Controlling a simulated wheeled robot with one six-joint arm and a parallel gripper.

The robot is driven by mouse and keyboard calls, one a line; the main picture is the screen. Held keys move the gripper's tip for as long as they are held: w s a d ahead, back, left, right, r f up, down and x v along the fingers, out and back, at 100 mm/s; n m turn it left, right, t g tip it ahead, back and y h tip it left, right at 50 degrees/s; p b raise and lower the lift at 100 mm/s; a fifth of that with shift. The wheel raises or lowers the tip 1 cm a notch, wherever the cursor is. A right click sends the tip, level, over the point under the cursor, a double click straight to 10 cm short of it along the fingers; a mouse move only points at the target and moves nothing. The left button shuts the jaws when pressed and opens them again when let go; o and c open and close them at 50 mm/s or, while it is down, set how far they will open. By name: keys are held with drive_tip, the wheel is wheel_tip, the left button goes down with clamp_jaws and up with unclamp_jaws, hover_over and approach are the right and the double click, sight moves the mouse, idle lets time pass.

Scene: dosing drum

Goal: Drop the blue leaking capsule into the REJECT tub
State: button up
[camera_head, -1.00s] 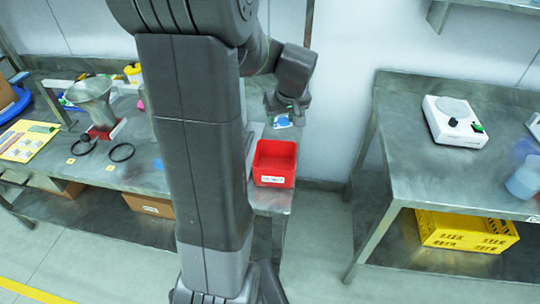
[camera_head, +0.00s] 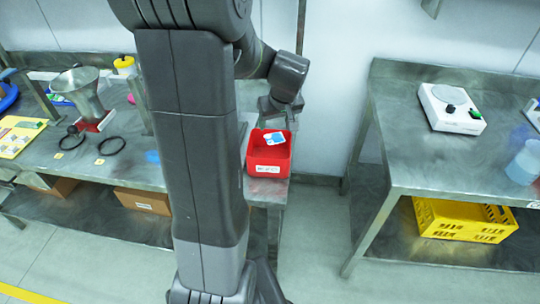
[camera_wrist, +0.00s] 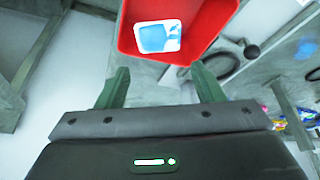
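The capsule (camera_head: 274,138) is a small white, squarish piece with a blue patch. It shows within the opening of the red tub (camera_head: 268,166), which has a white label on its front; the label's text is too small to read. In the wrist view the capsule (camera_wrist: 157,37) lies inside the outline of the red tub (camera_wrist: 207,22), clear of my fingers. I cannot tell whether it touches the tub floor. My gripper (camera_wrist: 161,76) is open and empty, its two green fingers spread apart. In the head view my gripper (camera_head: 281,108) is just above and behind the tub.
The tub stands at the right end of the left bench (camera_head: 50,165). A metal funnel (camera_head: 80,92) and a black ring (camera_head: 111,146) are farther left. A right bench (camera_head: 400,150) holds a white scale (camera_head: 450,108), with a yellow crate (camera_head: 463,220) below. A floor gap separates the benches.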

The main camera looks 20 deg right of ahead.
drive_tip(key=shift+o, duration=0.4)
drive_tip(key=shift+r, duration=0.25)
drive_tip(key=v, duration=1.3)
drive_tip(key=shift+r, duration=0.15)
drive_tip(key=x, duration=1.3)
drive_tip(key=shift+s, duration=0.1)
drive_tip(key=shift+w+p, duration=0.2)
drive_tip(key=shift+p, duration=0.2)
drive_tip(key=shift+r+p, duration=0.85)
drive_tip(key=shift+r, duration=0.6)
